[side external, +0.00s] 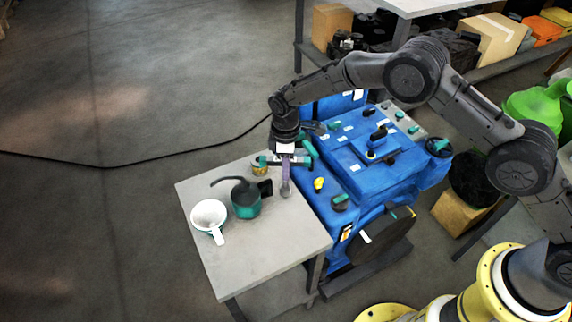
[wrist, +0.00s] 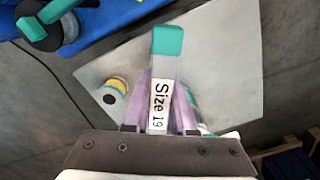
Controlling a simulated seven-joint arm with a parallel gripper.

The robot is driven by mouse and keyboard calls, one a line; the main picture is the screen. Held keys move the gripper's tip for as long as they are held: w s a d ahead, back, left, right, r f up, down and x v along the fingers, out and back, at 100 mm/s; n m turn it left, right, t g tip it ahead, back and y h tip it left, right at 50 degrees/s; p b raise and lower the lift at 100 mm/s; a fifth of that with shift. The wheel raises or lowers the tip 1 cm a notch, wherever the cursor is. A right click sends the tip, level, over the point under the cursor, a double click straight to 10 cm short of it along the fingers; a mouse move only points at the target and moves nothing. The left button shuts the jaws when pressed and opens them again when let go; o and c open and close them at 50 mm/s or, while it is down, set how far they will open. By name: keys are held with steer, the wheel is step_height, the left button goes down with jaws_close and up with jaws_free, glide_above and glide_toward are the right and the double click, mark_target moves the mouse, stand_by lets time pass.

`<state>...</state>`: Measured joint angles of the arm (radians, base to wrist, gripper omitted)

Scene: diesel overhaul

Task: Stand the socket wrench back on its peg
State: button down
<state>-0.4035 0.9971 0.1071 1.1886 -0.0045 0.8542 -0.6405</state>
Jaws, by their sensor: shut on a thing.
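The socket wrench (wrist: 167,70) is between the two purplish fingers of my gripper (wrist: 160,122) in the wrist view. It has a teal end and a white label reading "Size 19". In the side external view my gripper (side external: 286,166) is shut on it above the grey table, close to the blue engine. A grey shaft with a rounded end points down below the fingers there. I cannot tell whether it touches the table. I cannot make out the peg in either view.
The grey table (side external: 290,240) carries a white funnel-like cup (side external: 209,214), a teal oil can (side external: 246,202) and a small yellow-and-teal round item (side external: 258,166). The blue engine (side external: 360,165) stands right beside the table. The table's front part is clear.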

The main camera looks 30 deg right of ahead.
steer(key=shift+f, duration=0.55)
steer(key=shift+c, duration=0.5)
jaws_free()
steer(key=shift+r, duration=4.5)
